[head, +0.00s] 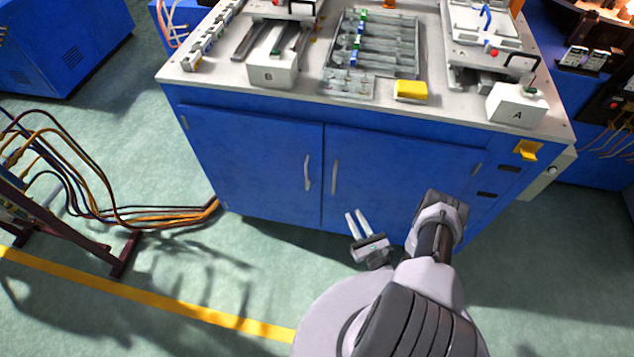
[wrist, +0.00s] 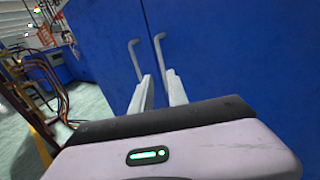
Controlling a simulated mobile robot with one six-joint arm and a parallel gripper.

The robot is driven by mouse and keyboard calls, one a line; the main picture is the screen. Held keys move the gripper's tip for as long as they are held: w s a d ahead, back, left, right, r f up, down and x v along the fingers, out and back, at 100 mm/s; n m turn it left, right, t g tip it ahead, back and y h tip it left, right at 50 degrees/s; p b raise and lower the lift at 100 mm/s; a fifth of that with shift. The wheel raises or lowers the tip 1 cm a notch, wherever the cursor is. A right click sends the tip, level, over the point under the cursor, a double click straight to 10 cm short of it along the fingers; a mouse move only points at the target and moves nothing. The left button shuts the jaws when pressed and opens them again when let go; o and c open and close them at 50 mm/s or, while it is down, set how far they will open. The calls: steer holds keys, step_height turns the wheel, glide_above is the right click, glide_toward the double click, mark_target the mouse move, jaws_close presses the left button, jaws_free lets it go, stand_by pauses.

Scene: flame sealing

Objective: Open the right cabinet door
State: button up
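The blue cabinet has two closed doors, a left door (head: 255,160) and a right door (head: 395,182). The right door's grey vertical handle (head: 334,177) is beside the centre seam. The left door's handle (head: 307,172) is on the other side of the seam. My gripper (head: 357,222) is in front of the right door, lower than the handles in the head view, with its fingers apart and nothing between them. In the wrist view the fingers (wrist: 157,92) point up toward the right handle (wrist: 160,55) and the left handle (wrist: 135,58). My gripper appears apart from both handles.
The grey worktop (head: 300,92) carries a white block marked B (head: 273,71), a yellow block (head: 410,90) and a white block marked A (head: 517,106). Cables (head: 150,214) and a dark red stand (head: 125,254) are on the left.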

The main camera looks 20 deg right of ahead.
steer(key=shift+w+d+b, duration=0.15)
steer(key=shift+w+b, duration=2.75)
steer(key=shift+w, duration=5.75)
jaws_close()
steer(key=shift+f, duration=0.1)
